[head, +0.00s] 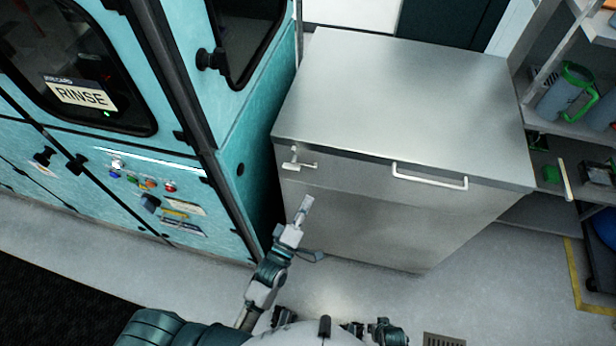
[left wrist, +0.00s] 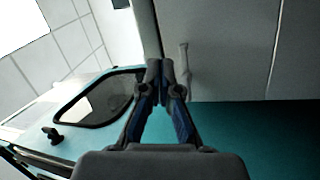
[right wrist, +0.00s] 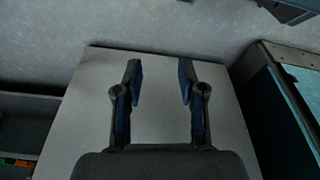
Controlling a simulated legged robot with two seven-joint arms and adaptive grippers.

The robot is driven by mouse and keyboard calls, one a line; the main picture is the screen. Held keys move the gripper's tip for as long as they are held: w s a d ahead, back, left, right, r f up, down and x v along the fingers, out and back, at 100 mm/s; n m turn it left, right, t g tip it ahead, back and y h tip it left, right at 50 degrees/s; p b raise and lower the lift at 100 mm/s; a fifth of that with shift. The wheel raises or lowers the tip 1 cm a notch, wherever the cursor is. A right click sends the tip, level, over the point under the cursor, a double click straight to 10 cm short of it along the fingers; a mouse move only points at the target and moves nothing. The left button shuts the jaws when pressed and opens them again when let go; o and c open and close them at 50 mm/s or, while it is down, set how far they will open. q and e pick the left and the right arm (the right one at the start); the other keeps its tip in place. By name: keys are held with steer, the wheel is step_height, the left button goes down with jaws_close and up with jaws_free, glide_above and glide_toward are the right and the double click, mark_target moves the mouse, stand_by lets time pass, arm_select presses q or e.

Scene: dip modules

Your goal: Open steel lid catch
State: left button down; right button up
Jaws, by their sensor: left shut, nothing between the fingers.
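The steel chest (head: 390,215) has a flat steel lid (head: 410,95). A small pale catch (head: 297,163) sits at the left of its front, just below the lid edge. My left gripper (head: 305,203) is shut and empty, below the catch and apart from it in the head view. In the left wrist view the shut fingertips (left wrist: 167,68) point at the steel, and the pale catch (left wrist: 184,62) shows just right of them; contact cannot be told. My right gripper (right wrist: 160,75) is open and empty, with a pale flat panel beyond it.
A white bar handle (head: 430,177) is on the chest front, right of the catch. A teal cabinet (head: 150,165) with a RINSE sign stands close on the left. Shelves with a green-handled jug (head: 567,92) are at the right.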

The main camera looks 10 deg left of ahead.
mark_target(300, 166)
arm_select(q)
step_height(300, 166, down, 10)
steer(key=w+a+n+y+b, duration=0.25)
steer(key=n+y+b, duration=0.2)
steer(key=n, duration=1.95)
arm_select(e)
steer(key=w+v, duration=0.2)
steer(key=v, duration=0.6)
steer(key=w+a+r+v, duration=0.1)
steer(key=w+v, duration=0.1)
steer(key=v, duration=0.6)
arm_select(q)
steer(key=shift+t, duration=0.4)
steer(key=w+r+p, duration=0.1)
steer(key=w+r, duration=0.1)
steer(key=w+r+p, duration=0.1)
steer(key=w+r, duration=0.1)
steer(key=w, duration=0.1)
steer(key=w+r+p, duration=0.1)
steer(key=w+r, duration=0.1)
steer(key=w, duration=0.1)
steer(key=shift+w+d+r, duration=0.25)
steer(key=shift+r, duration=0.15)
steer(key=shift+d, duration=0.15)
arm_select(e)
steer(key=s+x, duration=0.2)
steer(key=x, duration=0.6)
steer(key=shift+d+f, duration=0.4)
steer(key=shift+f, duration=0.25)
